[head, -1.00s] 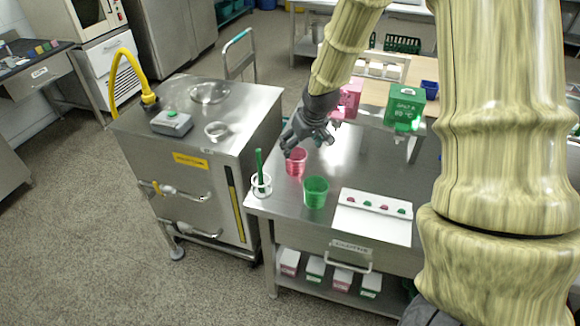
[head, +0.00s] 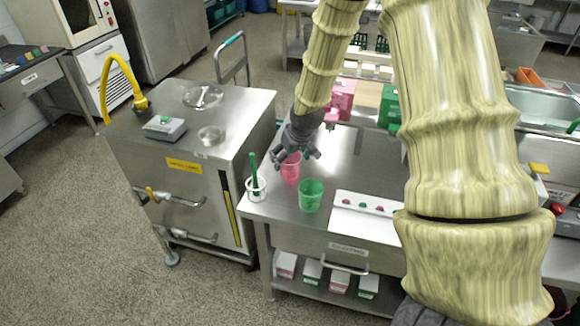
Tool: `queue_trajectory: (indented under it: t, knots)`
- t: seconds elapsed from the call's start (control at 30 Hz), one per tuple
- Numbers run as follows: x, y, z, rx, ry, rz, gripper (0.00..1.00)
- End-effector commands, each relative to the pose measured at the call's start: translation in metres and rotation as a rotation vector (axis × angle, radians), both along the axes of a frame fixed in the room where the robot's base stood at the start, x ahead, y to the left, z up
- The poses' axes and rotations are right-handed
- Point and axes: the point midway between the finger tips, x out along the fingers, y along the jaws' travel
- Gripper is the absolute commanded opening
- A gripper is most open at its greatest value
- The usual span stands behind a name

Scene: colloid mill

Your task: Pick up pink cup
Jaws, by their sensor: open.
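The pink cup (head: 290,174) is a translucent pink tumbler standing upright near the left end of the steel table. My gripper (head: 294,160) is open at the cup's rim, its fingers pointing down and left. The fingers partly hide the top of the cup, and I cannot tell whether they touch it. A green cup (head: 311,197) stands just in front and to the right of the pink one.
A white holder with a green stick (head: 254,178) stands left of the cup. A white board (head: 360,222) lies to the right. A pink dispenser (head: 342,98) and a green one (head: 389,108) stand behind. A steel cart (head: 200,158) adjoins at left.

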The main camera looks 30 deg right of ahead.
Motion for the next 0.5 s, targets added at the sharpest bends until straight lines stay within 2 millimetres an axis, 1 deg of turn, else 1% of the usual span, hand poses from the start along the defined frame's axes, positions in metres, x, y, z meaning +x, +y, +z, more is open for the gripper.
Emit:
queue_trajectory:
  t: [0.4, 0.5]
  knots:
    - [0.017, -0.004, -0.033, 0.000, 0.002, 0.001, 0.84]
    - [0.020, -0.004, -0.039, 0.001, 0.001, 0.000, 0.84]
